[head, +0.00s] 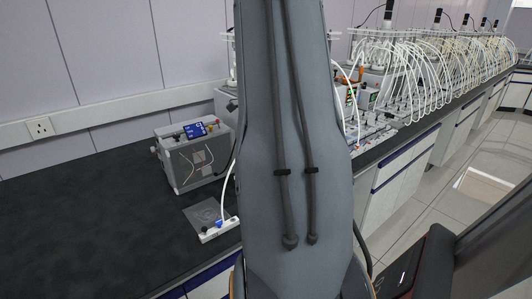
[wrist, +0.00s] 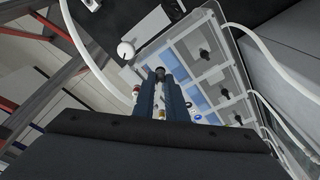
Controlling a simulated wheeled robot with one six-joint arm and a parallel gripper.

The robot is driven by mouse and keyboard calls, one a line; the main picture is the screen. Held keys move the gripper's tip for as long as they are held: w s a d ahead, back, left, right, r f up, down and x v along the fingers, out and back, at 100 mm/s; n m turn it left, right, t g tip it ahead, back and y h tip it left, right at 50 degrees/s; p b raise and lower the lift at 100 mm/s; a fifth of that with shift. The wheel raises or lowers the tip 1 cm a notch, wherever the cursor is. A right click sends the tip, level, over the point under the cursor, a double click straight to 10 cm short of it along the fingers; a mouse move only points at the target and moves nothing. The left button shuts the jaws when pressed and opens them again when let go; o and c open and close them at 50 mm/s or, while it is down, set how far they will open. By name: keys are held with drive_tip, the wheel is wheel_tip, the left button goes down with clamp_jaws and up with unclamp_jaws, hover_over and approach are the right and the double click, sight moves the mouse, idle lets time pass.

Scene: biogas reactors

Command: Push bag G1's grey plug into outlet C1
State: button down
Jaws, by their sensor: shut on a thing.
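In the wrist view my gripper (wrist: 161,90) shows as two dark blue fingers close together, shut on a small dark grey plug (wrist: 160,72) at their tips. A thick white tube (wrist: 85,42) runs down from the top towards the left of the fingers. Beyond the tips is a clear-sided unit (wrist: 226,72) with blue panels and several black fittings. I cannot tell which fitting is outlet C1, or whether the plug touches one. In the head view my arm hides the gripper. A flat clear bag (head: 203,212) lies on the bench; I cannot read its label.
A grey box (head: 195,158) with a blue panel stands on the black bench (head: 90,215). A white strip (head: 219,231) lies near the front edge. Rows of units with many white tubes (head: 425,65) line the right bench. The left bench is mostly clear.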

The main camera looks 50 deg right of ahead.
drive_tip(key=shift+f, duration=0.4)
idle(0.3)
drive_tip(key=c, duration=1.7)
unclamp_jaws()
drive_tip(key=r+b, duration=0.1)
drive_tip(key=r, duration=0.4)
drive_tip(key=w+r+b, duration=0.1)
drive_tip(key=r, duration=0.1)
drive_tip(key=shift+a+r+b, duration=0.3)
drive_tip(key=shift+r+b, duration=0.05)
